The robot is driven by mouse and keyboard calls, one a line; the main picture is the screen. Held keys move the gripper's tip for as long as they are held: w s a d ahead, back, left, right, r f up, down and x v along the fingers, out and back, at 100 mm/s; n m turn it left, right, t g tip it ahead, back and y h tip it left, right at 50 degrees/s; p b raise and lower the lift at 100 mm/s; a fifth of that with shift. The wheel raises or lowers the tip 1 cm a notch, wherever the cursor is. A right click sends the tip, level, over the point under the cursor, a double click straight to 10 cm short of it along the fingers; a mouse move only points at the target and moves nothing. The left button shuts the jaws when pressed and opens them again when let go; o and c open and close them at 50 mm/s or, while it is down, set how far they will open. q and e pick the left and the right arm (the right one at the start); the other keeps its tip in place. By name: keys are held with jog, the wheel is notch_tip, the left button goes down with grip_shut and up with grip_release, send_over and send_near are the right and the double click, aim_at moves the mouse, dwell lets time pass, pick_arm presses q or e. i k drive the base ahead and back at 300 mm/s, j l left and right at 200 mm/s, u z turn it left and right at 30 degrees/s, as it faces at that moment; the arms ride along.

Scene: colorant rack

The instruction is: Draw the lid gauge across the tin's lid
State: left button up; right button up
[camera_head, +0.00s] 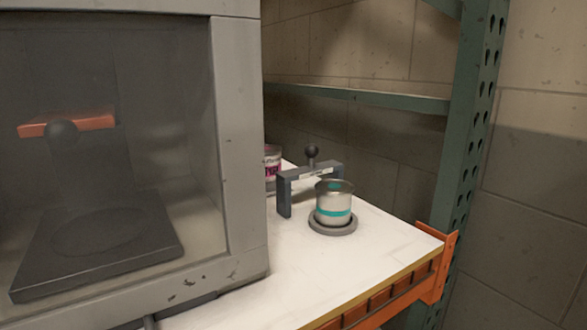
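The tin (334,203) is a small metal can with a teal band and a teal spot on its lid. It stands upright on a round grey base (333,229) on the white shelf top. The lid gauge (285,184) is a dark bridge-shaped frame with a ball knob on top and a pale label on its crossbar. It stands just behind and to the left of the tin. Its right leg is mostly hidden behind the tin, and I cannot tell whether the two touch. Neither of my grippers is in view.
A grey cabinet (237,150) with a clear front fills the left side. Inside are an orange bar (95,122) with a dark knob and a dark plate (95,255). A pink-labelled tin (272,165) is partly hidden behind the cabinet. A green rack post (470,150) stands right.

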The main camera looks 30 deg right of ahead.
aim_at(335, 170)
jog(key=k+l+z, duration=0.15)
jog(key=z, duration=0.25)
jog(key=k+l+z, duration=0.1)
jog(key=l+z, duration=0.35)
jog(key=j, duration=0.1)
